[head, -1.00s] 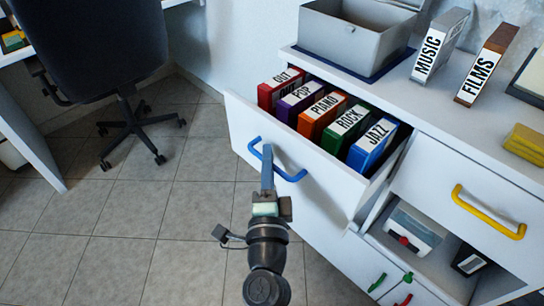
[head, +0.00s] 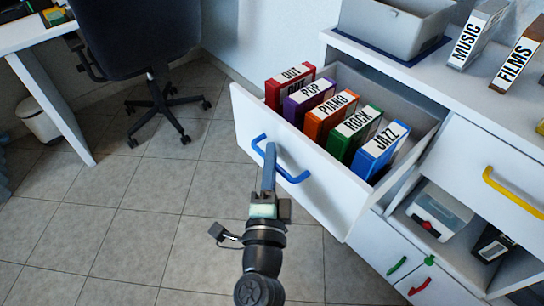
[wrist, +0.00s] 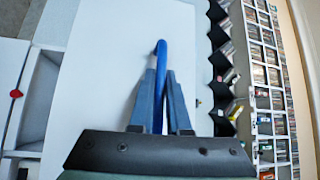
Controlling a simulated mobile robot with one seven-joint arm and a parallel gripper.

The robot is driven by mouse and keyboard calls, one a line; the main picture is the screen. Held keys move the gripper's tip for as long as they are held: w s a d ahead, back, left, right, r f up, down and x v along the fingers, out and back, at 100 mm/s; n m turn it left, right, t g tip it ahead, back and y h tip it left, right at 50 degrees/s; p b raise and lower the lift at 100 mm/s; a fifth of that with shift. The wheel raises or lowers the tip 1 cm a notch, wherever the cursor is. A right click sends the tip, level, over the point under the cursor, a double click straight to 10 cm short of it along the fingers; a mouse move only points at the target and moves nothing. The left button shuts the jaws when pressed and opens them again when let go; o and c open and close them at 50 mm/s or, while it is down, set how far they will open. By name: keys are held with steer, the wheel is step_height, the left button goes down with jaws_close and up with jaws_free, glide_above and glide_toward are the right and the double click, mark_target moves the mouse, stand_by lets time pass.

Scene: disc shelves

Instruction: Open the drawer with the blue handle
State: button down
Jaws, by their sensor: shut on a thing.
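The drawer (head: 322,203) with the blue handle (head: 293,178) is pulled well out of the white cabinet. It holds several labelled cases, among them a red one (head: 288,88), an orange one marked PIANO (head: 328,115) and a blue one marked JAZZ (head: 380,151). My gripper (head: 269,150) is at the middle of the blue handle, in front of the drawer face. In the wrist view my gripper's two fingers (wrist: 160,88) are closed on the blue handle (wrist: 161,52), against the white drawer front (wrist: 105,65).
A drawer with a yellow handle (head: 511,192) is shut at right, above an open shelf with a white box (head: 438,214). Grey box (head: 389,25) and MUSIC and FILMS cases stand on top. An office chair (head: 140,40) is at left; the floor between is clear.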

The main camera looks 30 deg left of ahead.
steer(key=c, duration=1.2)
jaws_free()
steer(key=shift+o, duration=0.2)
steer(key=shift+s+d, duration=0.1)
steer(key=b+v, duration=0.6)
steer(key=v, duration=0.6)
steer(key=shift+s, duration=0.35)
steer(key=shift+f, duration=0.1)
